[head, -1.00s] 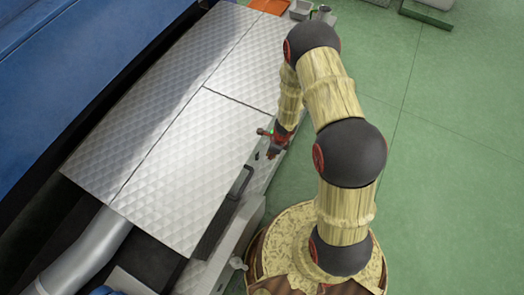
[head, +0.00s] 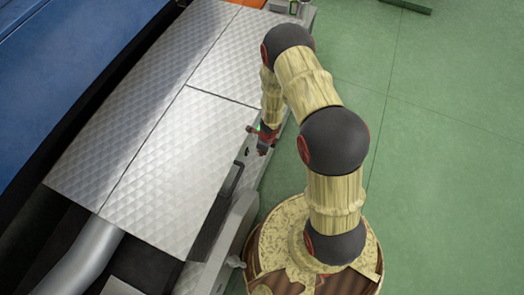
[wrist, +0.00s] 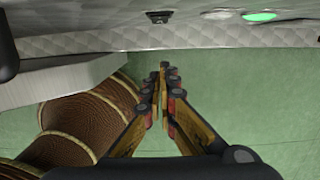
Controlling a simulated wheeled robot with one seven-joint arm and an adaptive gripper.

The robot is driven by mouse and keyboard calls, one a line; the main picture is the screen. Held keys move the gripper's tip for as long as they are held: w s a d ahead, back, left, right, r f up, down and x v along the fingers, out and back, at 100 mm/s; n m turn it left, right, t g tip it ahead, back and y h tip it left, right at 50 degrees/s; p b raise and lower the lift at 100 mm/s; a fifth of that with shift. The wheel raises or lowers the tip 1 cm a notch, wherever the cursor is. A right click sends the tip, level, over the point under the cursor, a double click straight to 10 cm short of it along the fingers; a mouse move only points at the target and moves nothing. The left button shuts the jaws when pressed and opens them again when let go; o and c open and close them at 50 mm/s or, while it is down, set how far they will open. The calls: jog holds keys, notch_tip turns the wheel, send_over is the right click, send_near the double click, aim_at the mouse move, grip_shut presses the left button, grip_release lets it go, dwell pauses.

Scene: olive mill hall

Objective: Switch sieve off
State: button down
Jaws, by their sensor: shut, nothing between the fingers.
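My gripper (wrist: 163,72) is shut and empty in the wrist view, its fingertips together in front of the machine's side. A pale panel (wrist: 110,22) runs along the top of that view. It carries a small black switch-like part (wrist: 158,16), a whitish round button or lamp (wrist: 217,14) and a green lit round one (wrist: 260,16). The fingertips appear below the black part in the picture, with a visible gap. No label is readable, so I cannot tell which part belongs to the sieve. In the head view my gripper (head: 263,147) is beside the machine's right edge, partly hidden by my arm.
The machine's quilted metal cover (head: 150,140) fills the middle left of the head view. A dark handle (head: 230,180) is on its side, close to my gripper. A blue machine body (head: 70,70) stands at the left. Open green floor (head: 450,160) lies to the right.

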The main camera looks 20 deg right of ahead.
aim_at(247, 152)
jog(key=w+a+f+b, duration=0.1)
jog(key=w+a+f, duration=0.2)
jog(key=f, duration=0.2)
jog(key=shift+a+f+b, duration=0.15)
jog(key=shift+f+b, duration=0.05)
jog(key=shift+b, duration=0.15)
jog(key=shift+w, duration=0.1)
